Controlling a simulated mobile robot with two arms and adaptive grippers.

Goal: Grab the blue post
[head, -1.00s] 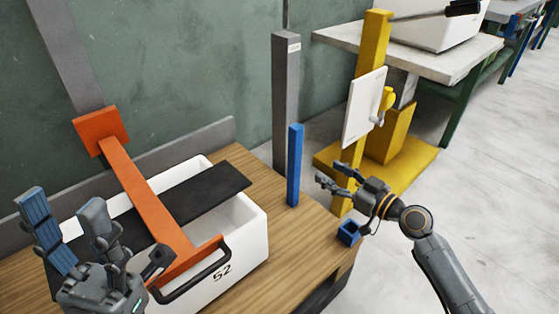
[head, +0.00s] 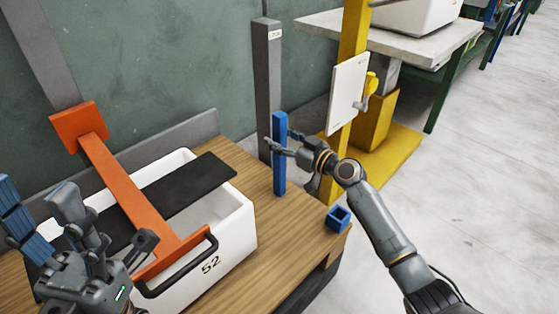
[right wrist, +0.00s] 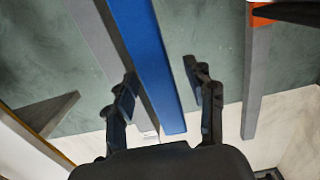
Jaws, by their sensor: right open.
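The blue post (head: 279,170) stands upright on the wooden table, right of the white box, and it also shows in the right wrist view (right wrist: 150,62). My right gripper (head: 283,140) is open at the post's upper part. In the right wrist view my right gripper (right wrist: 163,80) has a finger on either side of the post, with gaps visible, so it does not grip it. My left gripper (head: 38,215) is open and empty at the lower left, in front of the white box.
A white box (head: 240,235) marked 52 with an orange lever (head: 130,185) stands on the wooden table (head: 295,240). A grey column (head: 267,80) rises behind the post. A small blue square socket (head: 338,218) sits at the table's right edge. A yellow stand (head: 385,170) is beyond.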

